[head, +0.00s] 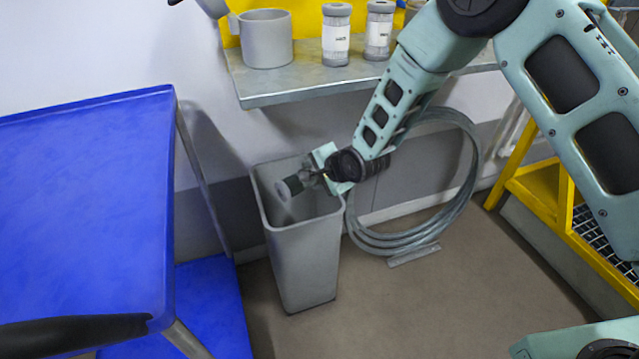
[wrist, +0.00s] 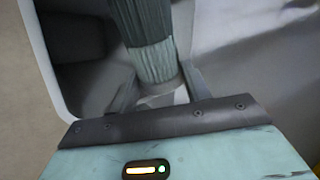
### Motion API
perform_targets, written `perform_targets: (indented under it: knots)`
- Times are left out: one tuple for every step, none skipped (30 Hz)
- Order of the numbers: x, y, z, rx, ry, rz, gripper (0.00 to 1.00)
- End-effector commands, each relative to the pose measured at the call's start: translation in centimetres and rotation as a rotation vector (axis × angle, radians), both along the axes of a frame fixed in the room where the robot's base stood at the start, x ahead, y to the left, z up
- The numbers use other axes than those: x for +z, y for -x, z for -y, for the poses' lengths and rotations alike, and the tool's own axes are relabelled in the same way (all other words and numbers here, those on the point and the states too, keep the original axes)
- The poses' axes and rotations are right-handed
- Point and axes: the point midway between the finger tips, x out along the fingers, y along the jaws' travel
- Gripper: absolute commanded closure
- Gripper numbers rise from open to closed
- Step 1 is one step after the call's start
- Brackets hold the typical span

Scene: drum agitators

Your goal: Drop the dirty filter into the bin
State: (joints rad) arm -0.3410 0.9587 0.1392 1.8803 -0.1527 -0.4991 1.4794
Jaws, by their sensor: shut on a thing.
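The dirty filter is a small grey cylinder (head: 291,187) with a dark pleated side and a pale end face. It lies roughly level over the mouth of the bin. The bin (head: 306,262) is a tall grey open-topped container on the floor. My gripper (head: 310,179) is shut on the filter at the bin's right rim. In the wrist view the pleated filter (wrist: 152,50) stands between my gripper's fingers (wrist: 162,90), with the bin's pale rim (wrist: 42,60) to the left and the dark inside behind.
A blue cart (head: 85,210) stands left of the bin. A metal shelf (head: 300,86) above holds a grey mug (head: 265,40) and two labelled jars (head: 336,35).

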Motion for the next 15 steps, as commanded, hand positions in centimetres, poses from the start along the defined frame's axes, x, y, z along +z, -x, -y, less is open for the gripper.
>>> perform_targets:
  knots:
    - [-0.05, -0.31, -0.09, 0.000, 0.000, 0.000, 0.75]
    - [-0.03, -0.46, -0.15, 0.001, -0.001, 0.000, 0.75]
    - [-0.01, -0.62, -0.22, 0.001, -0.001, 0.000, 0.75]
    - [-0.01, -0.70, -0.25, 0.001, -0.001, 0.000, 0.75]
    - [0.00, -0.76, -0.27, 0.001, -0.001, 0.000, 0.75]
    - [-0.01, -0.82, -0.29, 0.001, -0.001, 0.000, 0.75]
    - [0.00, -0.84, -0.30, 0.001, 0.000, 0.000, 0.75]
    - [-0.01, -0.85, -0.30, 0.001, 0.001, -0.001, 0.75]
    - [0.00, -0.86, -0.30, 0.001, 0.001, -0.001, 0.75]
    - [0.00, -0.85, -0.30, 0.001, 0.001, -0.001, 0.75]
    - [0.00, -0.85, -0.30, 0.001, 0.001, -0.001, 0.75]
    - [0.00, -0.85, -0.29, 0.001, 0.000, -0.001, 0.75]
    - [0.00, -0.84, -0.29, 0.001, 0.000, -0.001, 0.75]
    - [0.00, -0.85, -0.28, 0.001, 0.000, -0.001, 0.75]
    - [0.00, -0.85, -0.28, 0.001, 0.000, -0.001, 0.42]
